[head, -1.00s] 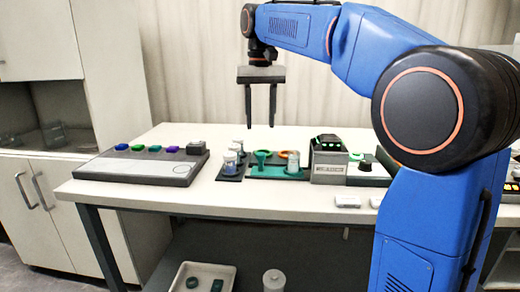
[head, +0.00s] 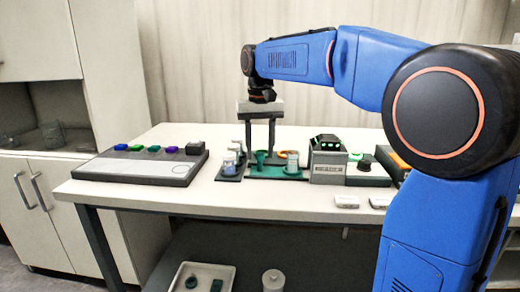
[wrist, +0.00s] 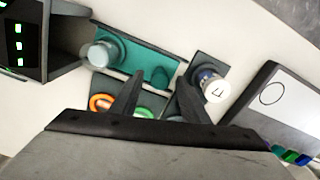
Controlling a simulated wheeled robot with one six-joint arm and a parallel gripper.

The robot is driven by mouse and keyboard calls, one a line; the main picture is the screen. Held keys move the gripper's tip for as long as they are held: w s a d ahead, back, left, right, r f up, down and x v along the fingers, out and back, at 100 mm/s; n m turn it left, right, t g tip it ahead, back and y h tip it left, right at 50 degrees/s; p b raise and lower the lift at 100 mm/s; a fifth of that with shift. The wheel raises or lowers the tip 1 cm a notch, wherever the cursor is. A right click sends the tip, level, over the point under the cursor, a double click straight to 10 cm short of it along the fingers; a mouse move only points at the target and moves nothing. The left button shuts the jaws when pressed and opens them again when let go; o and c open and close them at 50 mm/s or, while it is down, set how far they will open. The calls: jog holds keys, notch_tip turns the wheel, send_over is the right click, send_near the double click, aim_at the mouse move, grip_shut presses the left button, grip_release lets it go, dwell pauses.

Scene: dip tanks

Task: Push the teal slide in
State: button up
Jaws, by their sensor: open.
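The teal slide (head: 290,174) is a flat teal plate on the table, left of a small dark box-shaped device. It carries a green upright knob (head: 261,160) and a clear jar (head: 292,163). In the wrist view the teal plate (wrist: 150,54) shows with its teal knob (wrist: 160,78) and a pale round jar (wrist: 101,54). My gripper (head: 261,148) is open and points down, its fingertips close above the knob. In the wrist view the fingertips (wrist: 159,80) lie on either side of the knob; contact cannot be told.
An orange ring (head: 283,154) lies behind the slide. A dark pad (head: 230,177) with jars stands left of it, and the display device (head: 328,163) right of it. A grey button panel (head: 140,167) is at the left.

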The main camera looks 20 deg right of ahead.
grip_shut()
jog(key=s+d, duration=0.1)
jog(key=d, duration=0.2)
jog(key=s+d, duration=0.1)
jog(key=d, duration=0.2)
jog(key=s+d, duration=0.2)
jog(key=d, duration=0.1)
jog(key=shift+d, duration=0.25)
grip_release()
jog(key=shift+d, duration=0.15)
notch_tip(320, 180, up, 17)
jog(key=shift+r, duration=0.2)
dwell(0.5)
